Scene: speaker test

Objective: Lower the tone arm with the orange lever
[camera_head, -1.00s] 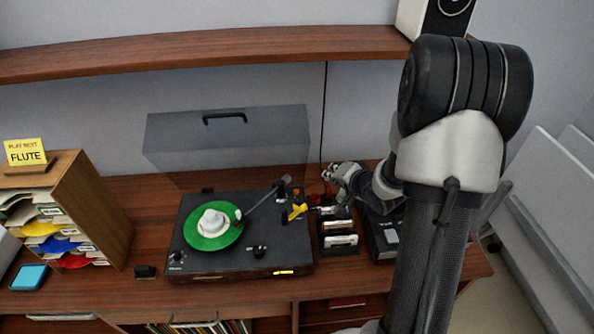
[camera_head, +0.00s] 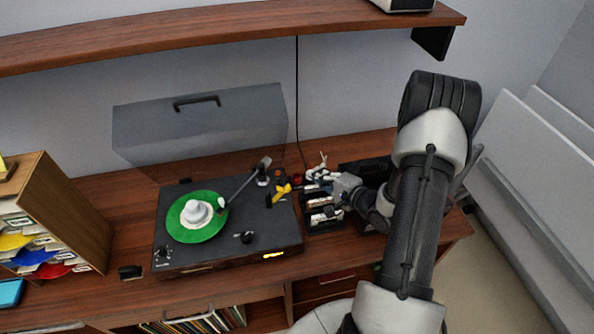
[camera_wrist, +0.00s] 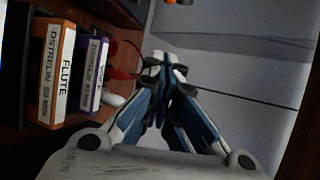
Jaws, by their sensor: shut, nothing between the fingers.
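The turntable (camera_head: 270,226) stands on the wooden desk with a green record (camera_head: 186,230) and a white round piece on the record's centre. Its tone arm (camera_head: 240,187) runs from the back right pivot to the record's right edge; I cannot tell whether its tip touches the record. A yellow-orange lever (camera_head: 282,191) sits at the deck's right side, near the pivot. My gripper (camera_head: 312,172) is just right of the deck, apart from the lever. In the wrist view my gripper (camera_wrist: 168,64) is shut and empty. The lever is not clearly seen there.
A rack of labelled cassettes (camera_head: 325,215) stands right of the turntable, below my gripper; cassettes also show in the wrist view (camera_wrist: 57,72). The clear lid (camera_head: 215,125) is raised behind. A wooden sorter (camera_head: 70,220) stands left. A shelf (camera_head: 220,36) hangs above.

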